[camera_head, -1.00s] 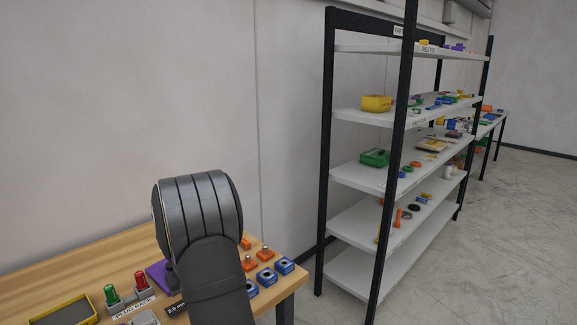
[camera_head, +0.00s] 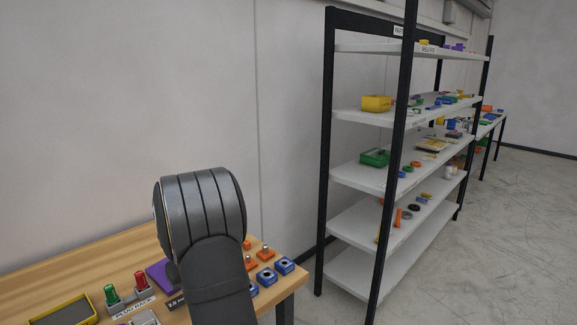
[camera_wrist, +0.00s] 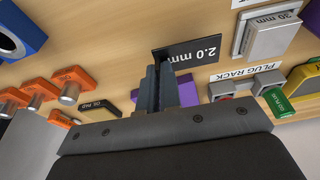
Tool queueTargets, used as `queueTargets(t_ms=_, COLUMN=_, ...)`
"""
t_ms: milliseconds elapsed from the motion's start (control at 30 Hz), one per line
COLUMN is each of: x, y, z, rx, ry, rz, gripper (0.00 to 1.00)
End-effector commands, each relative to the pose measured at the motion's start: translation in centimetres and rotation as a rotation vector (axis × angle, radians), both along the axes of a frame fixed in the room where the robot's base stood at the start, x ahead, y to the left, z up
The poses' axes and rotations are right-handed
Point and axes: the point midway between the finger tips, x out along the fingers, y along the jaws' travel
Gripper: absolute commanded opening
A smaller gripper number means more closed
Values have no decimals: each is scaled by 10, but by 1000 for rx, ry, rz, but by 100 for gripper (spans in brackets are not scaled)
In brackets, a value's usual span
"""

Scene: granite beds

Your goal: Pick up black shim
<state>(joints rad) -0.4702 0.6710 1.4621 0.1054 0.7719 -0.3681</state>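The black shim (camera_wrist: 195,50) is a thin dark plate marked "2.0 mm" in white. In the wrist view it lies just beyond my gripper's fingertips, with its left end at them. My gripper (camera_wrist: 159,62) has its grey fingers close together, with a dark edge of the shim between the tips. In the head view a small part of the shim (camera_head: 175,301) shows left of my dark wrist, which hides the rest and the fingers. Whether the shim touches the wooden bench top is hard to tell.
A purple block (camera_head: 158,275) lies close by. The plug rack label (camera_head: 133,308) with red and green plugs is to the left. Orange pegs (camera_head: 265,253) and blue square blocks (camera_head: 284,265) stand to the right. A yellow-rimmed tray (camera_head: 66,312) is at the front left.

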Motion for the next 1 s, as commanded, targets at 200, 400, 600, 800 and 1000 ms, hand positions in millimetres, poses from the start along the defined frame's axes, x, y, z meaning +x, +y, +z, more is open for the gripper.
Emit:
queueTargets(t_ms=200, x=0, y=0, z=1, rx=0, ry=0, rz=0, gripper=0)
queueTargets(t_ms=400, x=1, y=0, z=3, rx=1, ry=-1, rz=0, gripper=0)
queueTargets(t_ms=600, x=1, y=0, z=17, rx=1, ry=-2, rz=1, gripper=0)
queueTargets(t_ms=800, x=1, y=0, z=33, rx=0, ry=-2, rz=1, gripper=0)
queueTargets(t_ms=1000, x=1, y=0, z=48, rx=1, ry=-2, rz=1, gripper=0)
